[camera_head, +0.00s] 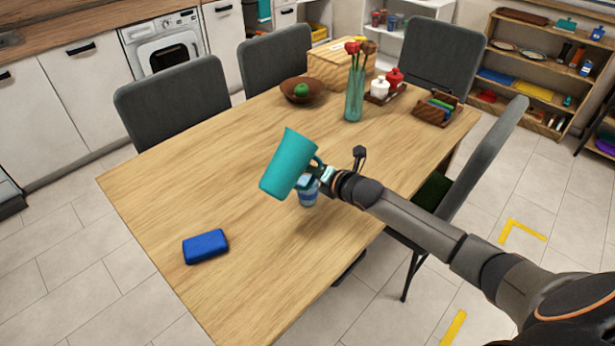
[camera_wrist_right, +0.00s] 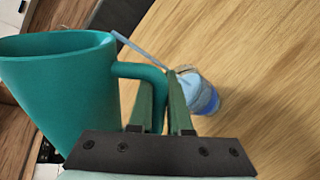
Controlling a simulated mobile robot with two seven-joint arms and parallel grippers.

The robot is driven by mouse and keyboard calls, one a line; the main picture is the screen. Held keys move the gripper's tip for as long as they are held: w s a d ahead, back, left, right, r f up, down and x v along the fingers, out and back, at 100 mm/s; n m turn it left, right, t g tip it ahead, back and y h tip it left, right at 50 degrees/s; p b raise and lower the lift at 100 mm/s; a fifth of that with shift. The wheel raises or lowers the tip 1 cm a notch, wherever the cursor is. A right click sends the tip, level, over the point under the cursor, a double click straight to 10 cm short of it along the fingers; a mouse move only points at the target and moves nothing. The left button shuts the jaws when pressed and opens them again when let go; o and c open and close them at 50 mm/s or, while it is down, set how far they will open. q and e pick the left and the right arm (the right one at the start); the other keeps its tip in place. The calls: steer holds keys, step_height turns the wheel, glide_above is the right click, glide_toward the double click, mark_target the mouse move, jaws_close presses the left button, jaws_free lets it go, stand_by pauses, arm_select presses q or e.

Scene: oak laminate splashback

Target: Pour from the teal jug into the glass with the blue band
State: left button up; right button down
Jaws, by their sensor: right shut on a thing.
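The teal jug (camera_head: 287,163) is held tilted above the table. It fills the left of the right wrist view (camera_wrist_right: 62,95). My right gripper (camera_head: 322,174) is shut on its handle, which shows between the fingers in the wrist view (camera_wrist_right: 160,105). The glass with the blue band (camera_head: 308,196) stands on the table just below and right of the jug, partly hidden by the gripper. In the wrist view the glass (camera_wrist_right: 205,97) is beyond the fingers. A thin blue streak, like a stream of liquid, runs from the jug's rim towards the glass's mouth. My left gripper is out of view.
A blue case (camera_head: 205,247) lies on the table (camera_head: 190,180) at front left. At the back are a brown bowl (camera_head: 292,96) with a green fruit, a vase (camera_head: 354,95) with red flowers, a wooden box (camera_head: 335,68) and red and white pots. The table's left middle is clear.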

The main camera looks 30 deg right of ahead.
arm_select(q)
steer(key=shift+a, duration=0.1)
arm_select(e)
steer(key=shift+a+r, duration=0.2)
stand_by(1.0)
